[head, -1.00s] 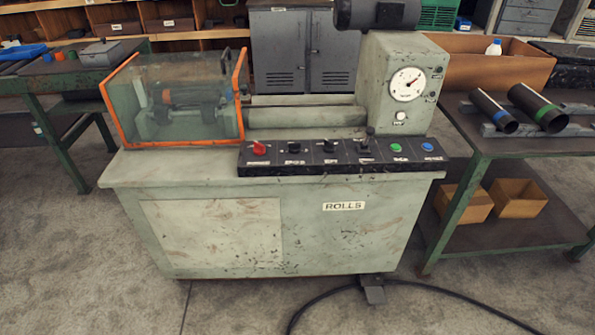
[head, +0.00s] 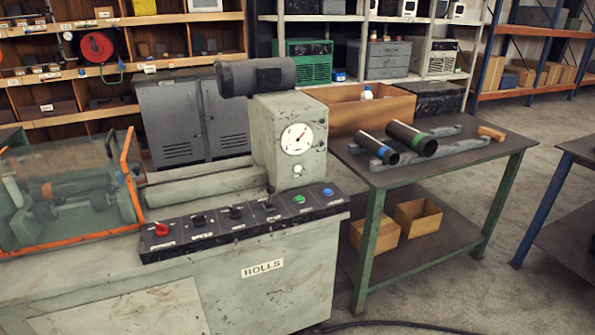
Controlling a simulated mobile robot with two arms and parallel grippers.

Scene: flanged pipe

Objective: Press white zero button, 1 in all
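The white zero button (head: 298,169) is a small round white knob on the front face of the machine's upright grey housing (head: 262,150). The button is unobstructed in the head view. Neither of my grippers shows in the head view.
Below the button, a black control panel (head: 217,236) holds a red knob (head: 161,229), switches, a green button (head: 299,199) and a blue button (head: 328,192). An orange-framed guard (head: 132,176) stands left. A table (head: 462,160) with two black pipes is right.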

